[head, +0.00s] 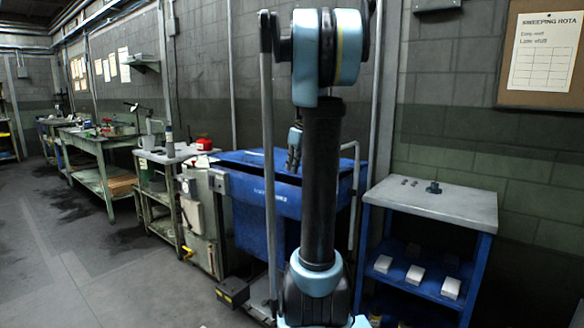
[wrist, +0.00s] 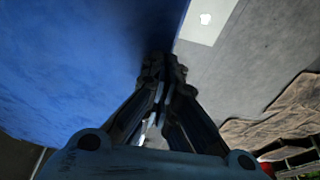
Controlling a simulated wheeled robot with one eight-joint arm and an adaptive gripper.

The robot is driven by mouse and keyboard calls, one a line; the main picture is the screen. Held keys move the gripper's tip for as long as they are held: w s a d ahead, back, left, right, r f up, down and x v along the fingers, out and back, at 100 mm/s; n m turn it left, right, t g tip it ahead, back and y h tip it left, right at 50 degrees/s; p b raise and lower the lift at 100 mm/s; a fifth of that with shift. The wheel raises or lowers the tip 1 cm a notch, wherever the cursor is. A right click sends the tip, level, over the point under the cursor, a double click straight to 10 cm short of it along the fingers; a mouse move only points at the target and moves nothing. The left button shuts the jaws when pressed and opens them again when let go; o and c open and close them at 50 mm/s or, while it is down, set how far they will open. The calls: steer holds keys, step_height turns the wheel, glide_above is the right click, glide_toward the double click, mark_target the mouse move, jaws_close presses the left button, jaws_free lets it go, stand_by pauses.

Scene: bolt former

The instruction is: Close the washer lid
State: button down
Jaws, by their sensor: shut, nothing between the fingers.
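The blue parts washer (head: 252,212) stands behind my arm in the head view, against the wall. Its lid (head: 240,158) is a blue panel along the top; my arm covers part of it, and I cannot tell its exact angle. My gripper (head: 293,160) hangs pointing down in front of or over the washer's top, shut and empty. In the wrist view, my gripper's fingertips (wrist: 162,62) are together, beside a broad blue surface (wrist: 75,65) that fills the left side. I cannot tell whether they touch it.
A grey-topped blue stand (head: 440,200) with small parts on top and pale blocks on its shelf is at right. Left of the washer are a green cabinet (head: 202,222) and workbenches (head: 95,140). A dark box (head: 232,291) lies on the floor. Floor is clear at left.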

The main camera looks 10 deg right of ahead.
steer(key=shift+t+h, duration=0.3)
steer(key=shift+h, duration=0.1)
steer(key=f, duration=0.4)
steer(key=shift+s+a, duration=0.15)
steer(key=shift+a, duration=0.05)
steer(key=shift+s+f, duration=0.3)
steer(key=shift+s, duration=0.1)
steer(key=shift+r, duration=0.15)
steer(key=shift+w+r, duration=0.8)
steer(key=shift+r, duration=0.15)
steer(key=v, duration=1.1)
steer(key=s+a+f+m, duration=0.2)
steer(key=s+a+f, duration=0.1)
steer(key=s+f, duration=0.6)
steer(key=s+a+f+m+h, duration=0.1)
steer(key=s+a+f+m, duration=0.1)
steer(key=s+f, duration=0.8)
steer(key=s+a+f+m, duration=0.3)
steer(key=s+f, duration=0.7)
steer(key=s, duration=0.2)
steer(key=shift+s+a+m+g+h, duration=0.3)
steer(key=shift+s+g, duration=0.1)
